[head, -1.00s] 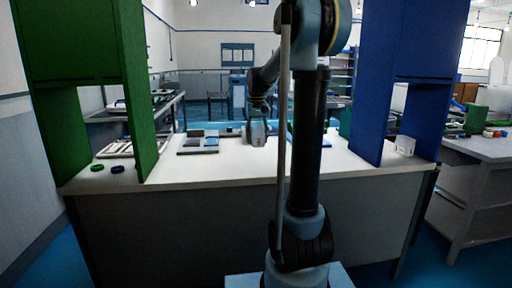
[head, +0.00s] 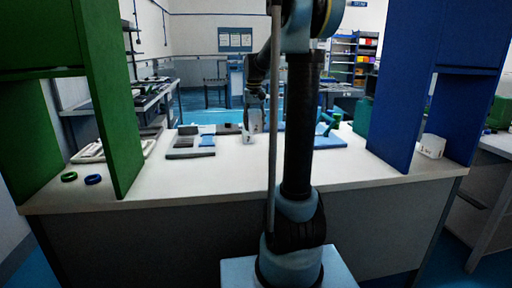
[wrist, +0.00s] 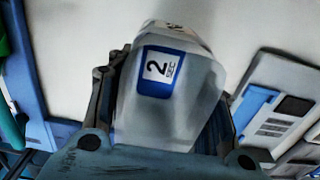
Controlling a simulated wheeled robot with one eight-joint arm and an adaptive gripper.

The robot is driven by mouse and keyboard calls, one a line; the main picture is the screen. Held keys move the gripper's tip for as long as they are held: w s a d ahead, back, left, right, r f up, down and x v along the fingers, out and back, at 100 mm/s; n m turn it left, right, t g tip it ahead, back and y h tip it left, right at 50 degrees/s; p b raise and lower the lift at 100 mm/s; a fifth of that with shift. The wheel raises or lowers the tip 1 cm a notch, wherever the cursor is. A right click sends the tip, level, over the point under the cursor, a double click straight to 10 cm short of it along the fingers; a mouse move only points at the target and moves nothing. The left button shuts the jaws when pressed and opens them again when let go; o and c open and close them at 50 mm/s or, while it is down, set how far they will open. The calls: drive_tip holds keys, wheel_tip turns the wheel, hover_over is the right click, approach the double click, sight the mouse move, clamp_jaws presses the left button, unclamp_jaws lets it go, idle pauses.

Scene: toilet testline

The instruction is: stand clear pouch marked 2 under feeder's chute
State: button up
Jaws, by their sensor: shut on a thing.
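My gripper (head: 255,92) is shut on the clear pouch (head: 249,126). The pouch shows close up in the wrist view (wrist: 190,105), pale and translucent, with a blue-edged white label reading 2 SEC. The fingers (wrist: 165,115) lie on either side of it. In the head view it is at the middle of the white bench; I cannot tell whether its bottom touches the top. No feeder or chute can be made out for certain. A tall green unit (head: 110,90) and a tall blue unit (head: 405,90) stand over the bench ends.
A small white marked item (head: 432,146) is by the blue unit's foot. Grey and blue trays (head: 190,151) lie left of the pouch. A green ring (head: 69,177) and a blue ring (head: 93,179) lie beside the green unit. The front of the white bench (head: 230,180) is clear.

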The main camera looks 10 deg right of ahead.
hover_over(254, 150)
wheel_tip(254, 150, down, 4)
drive_tip(key=shift+s+f, duration=0.1)
drive_tip(key=shift+s, duration=0.05)
drive_tip(key=shift+s+f, duration=0.1)
drive_tip(key=shift+f, duration=2.5)
drive_tip(key=shift+f, duration=0.1)
drive_tip(key=o, duration=0.9)
